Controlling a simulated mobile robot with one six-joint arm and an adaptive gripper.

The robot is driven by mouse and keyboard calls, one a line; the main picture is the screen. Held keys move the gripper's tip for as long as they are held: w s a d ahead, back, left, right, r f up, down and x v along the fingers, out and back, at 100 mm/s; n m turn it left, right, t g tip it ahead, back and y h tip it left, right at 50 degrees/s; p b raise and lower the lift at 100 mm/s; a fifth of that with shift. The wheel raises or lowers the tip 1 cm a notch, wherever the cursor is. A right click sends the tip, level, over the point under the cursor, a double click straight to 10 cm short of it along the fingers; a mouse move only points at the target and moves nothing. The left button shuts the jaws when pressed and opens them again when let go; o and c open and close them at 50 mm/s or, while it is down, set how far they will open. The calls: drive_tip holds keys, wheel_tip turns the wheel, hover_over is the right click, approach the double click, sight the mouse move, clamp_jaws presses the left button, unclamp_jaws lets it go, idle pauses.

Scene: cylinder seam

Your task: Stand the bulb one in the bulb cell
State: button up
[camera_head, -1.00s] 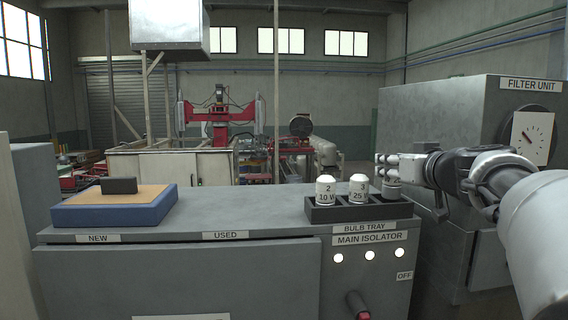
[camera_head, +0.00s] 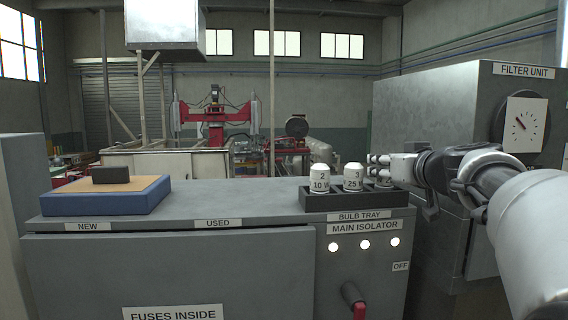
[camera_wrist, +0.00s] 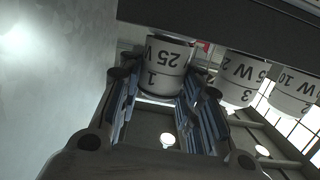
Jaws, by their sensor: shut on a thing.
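My gripper (camera_head: 379,164) is at the right end of the bulb tray in the head view. In the wrist view its two padded fingers (camera_wrist: 160,104) are shut on a white bulb marked 1, 25 W (camera_wrist: 168,66). This bulb appears inverted there, its base end against the dark tray edge (camera_wrist: 235,24). Whether it rests in the cell or hangs just above it, I cannot tell. In the head view it is hard to separate from the fingers. Bulb 2 (camera_head: 319,180) and bulb 3 (camera_head: 353,178) stand upright in the bulb tray (camera_head: 335,203) left of my gripper.
A blue block with a tan top (camera_head: 105,196) and a dark piece (camera_head: 111,174) lies on the left of the grey cabinet top (camera_head: 235,195). The cabinet top between it and the tray is clear. A grey filter unit (camera_head: 440,110) stands behind my arm.

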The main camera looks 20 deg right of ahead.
drive_tip(key=o, duration=1.1)
